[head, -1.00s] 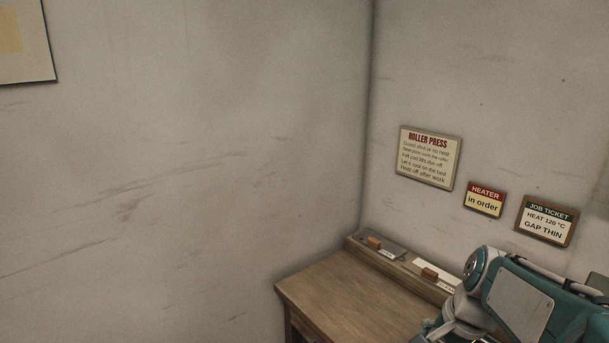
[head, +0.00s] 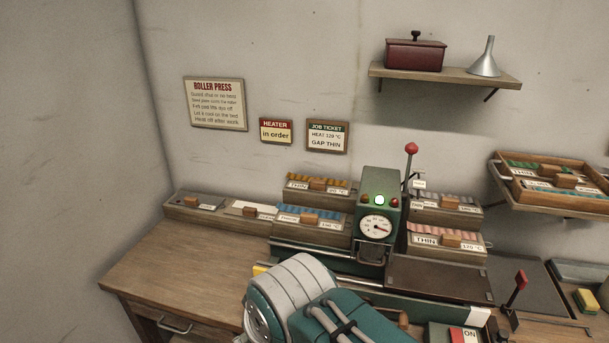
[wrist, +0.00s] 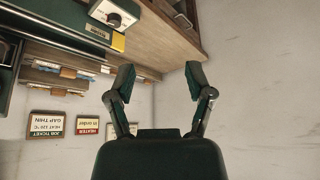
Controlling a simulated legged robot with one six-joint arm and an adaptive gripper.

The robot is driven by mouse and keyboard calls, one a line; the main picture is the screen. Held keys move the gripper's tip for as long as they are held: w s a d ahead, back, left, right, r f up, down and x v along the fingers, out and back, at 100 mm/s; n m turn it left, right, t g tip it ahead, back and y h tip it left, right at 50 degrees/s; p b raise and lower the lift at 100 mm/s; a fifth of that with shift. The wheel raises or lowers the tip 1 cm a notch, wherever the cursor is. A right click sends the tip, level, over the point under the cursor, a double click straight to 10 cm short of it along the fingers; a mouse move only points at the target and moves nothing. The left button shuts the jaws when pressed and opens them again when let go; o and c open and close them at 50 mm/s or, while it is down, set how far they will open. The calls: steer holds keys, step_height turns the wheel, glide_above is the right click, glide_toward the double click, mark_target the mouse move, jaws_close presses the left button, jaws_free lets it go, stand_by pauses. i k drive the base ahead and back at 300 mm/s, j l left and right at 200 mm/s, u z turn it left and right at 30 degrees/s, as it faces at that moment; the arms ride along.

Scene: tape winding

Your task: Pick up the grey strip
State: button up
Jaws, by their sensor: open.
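A flat grey piece (head: 183,198), which looks like the grey strip, lies in the leftmost holder at the back left of the bench, next to a small wooden block. It is too small to make out its exact shape. My gripper (wrist: 160,80) is open and empty in the wrist view, with its fingers apart in front of the wall and bench edge. The strip cannot be made out in the wrist view. In the head view my arm fills the lower middle and my gripper's fingers do not show.
More holders with white, orange, blue and pink strips stand along the back of the bench (head: 170,265). A green roller press (head: 381,190) with a dial and red-knobbed lever stands mid-bench. A wall shelf (head: 440,76) hangs above. The bench's left part is clear.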

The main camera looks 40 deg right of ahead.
mark_target(433, 200)
steer(key=z, duration=1.55)
